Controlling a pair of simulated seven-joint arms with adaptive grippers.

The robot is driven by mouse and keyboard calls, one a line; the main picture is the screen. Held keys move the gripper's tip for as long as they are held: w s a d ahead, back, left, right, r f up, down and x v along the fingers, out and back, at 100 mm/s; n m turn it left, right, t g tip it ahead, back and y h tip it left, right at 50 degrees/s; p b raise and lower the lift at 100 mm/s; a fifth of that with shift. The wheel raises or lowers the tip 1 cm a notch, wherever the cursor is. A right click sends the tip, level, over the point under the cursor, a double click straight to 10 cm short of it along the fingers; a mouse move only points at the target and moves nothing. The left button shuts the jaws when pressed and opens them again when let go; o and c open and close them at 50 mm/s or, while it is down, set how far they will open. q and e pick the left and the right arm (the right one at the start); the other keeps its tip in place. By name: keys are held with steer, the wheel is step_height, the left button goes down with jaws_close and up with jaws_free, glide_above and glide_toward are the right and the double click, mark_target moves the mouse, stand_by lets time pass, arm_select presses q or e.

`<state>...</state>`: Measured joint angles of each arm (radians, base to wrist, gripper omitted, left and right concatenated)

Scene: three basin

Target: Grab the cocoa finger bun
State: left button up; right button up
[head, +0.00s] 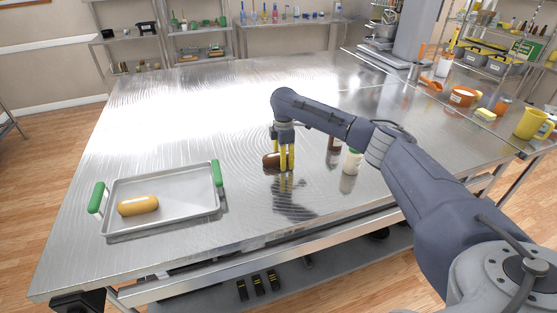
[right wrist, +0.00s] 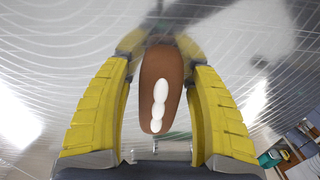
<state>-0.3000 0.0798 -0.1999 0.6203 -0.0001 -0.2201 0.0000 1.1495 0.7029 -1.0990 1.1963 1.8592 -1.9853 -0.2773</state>
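The cocoa finger bun (head: 270,161) is brown and lies on the steel table, partly hidden behind my right gripper in the head view. In the right wrist view the bun (right wrist: 160,70) shows white icing blobs along its top and lies lengthwise between the two yellow fingers. My right gripper (head: 285,168) points straight down over it, fingertips near the table. In the right wrist view the right gripper (right wrist: 160,48) is open, with a finger on each side and small gaps visible beside the bun. My left gripper is not in view.
A metal tray (head: 185,204) with green handles stands at left, holding a golden bun (head: 138,205). A white bottle (head: 351,161) and a brown bottle (head: 334,143) stand right of my gripper, close to my right arm. The table's far left is clear.

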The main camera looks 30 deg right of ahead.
steer(key=c, duration=1.1)
steer(key=shift+r, duration=0.1)
